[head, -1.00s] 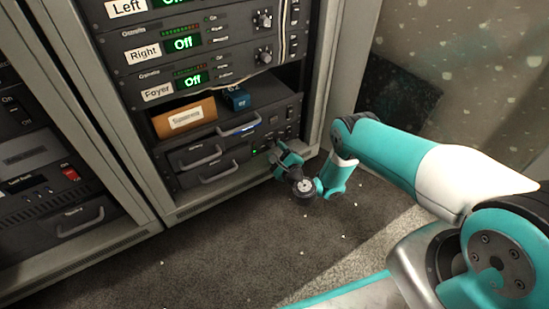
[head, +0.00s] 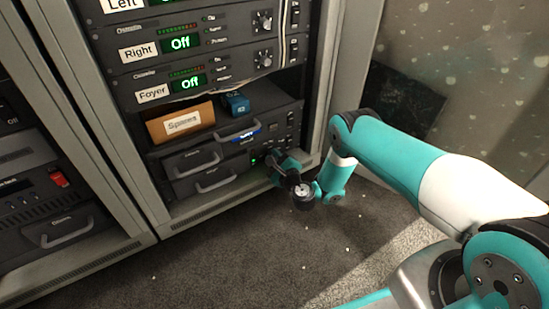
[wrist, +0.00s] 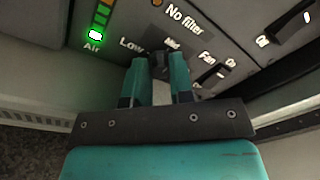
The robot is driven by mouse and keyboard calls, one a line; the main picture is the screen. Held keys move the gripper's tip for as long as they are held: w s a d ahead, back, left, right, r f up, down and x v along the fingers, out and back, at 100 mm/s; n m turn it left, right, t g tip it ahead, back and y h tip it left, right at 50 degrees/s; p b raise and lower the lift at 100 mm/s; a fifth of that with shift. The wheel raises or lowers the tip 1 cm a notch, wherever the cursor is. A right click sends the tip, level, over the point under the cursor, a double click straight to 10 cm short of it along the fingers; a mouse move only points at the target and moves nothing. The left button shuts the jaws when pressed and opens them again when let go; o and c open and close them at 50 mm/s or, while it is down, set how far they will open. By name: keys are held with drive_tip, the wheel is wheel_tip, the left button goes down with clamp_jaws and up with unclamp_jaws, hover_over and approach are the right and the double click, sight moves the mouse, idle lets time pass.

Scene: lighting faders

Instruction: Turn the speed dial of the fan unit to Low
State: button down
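The fan unit (head: 213,177) is the lowest unit in the rack, with a small green light at its right part. In the wrist view its panel (wrist: 218,22) shows a lit green lamp by "Air", and "No filter", "Low", "Med" and "Fan" lettering. The dark speed dial (wrist: 159,66) sits below "Med", between my two teal fingertips. My gripper (wrist: 160,62) is closed around it, with a finger against each side. The dial's pointer is hidden, so its setting cannot be read. In the head view my gripper (head: 277,164) is at the unit's right end and hides the dial.
A fan switch (wrist: 212,76) is close right of my fingers. Above the unit are a drawer handle (head: 238,134), a brown "Spares" box (head: 182,123) and a blue box (head: 236,103). The rack's side post (head: 318,110) stands to the right. The floor in front is clear.

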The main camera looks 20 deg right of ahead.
drive_tip(key=shift+n+p, duration=0.3)
drive_tip(key=shift+p, duration=0.1)
drive_tip(key=n+p, duration=0.2)
drive_tip(key=p, duration=0.1)
drive_tip(key=shift+r+n, duration=0.15)
drive_tip(key=shift+n, duration=0.15)
drive_tip(key=n+p, duration=0.4)
drive_tip(key=n, duration=0.1)
drive_tip(key=shift+n+t, duration=0.3)
drive_tip(key=n+p, duration=0.3)
drive_tip(key=n, duration=0.2)
drive_tip(key=shift+f+y, duration=0.2)
drive_tip(key=shift+y, duration=0.2)
drive_tip(key=n+p, duration=0.2)
drive_tip(key=n, duration=0.3)
drive_tip(key=shift+d+f+y, duration=0.1)
drive_tip(key=shift+f+y, duration=0.05)
drive_tip(key=shift+y, duration=0.15)
drive_tip(key=c, duration=1)
unclamp_jaws()
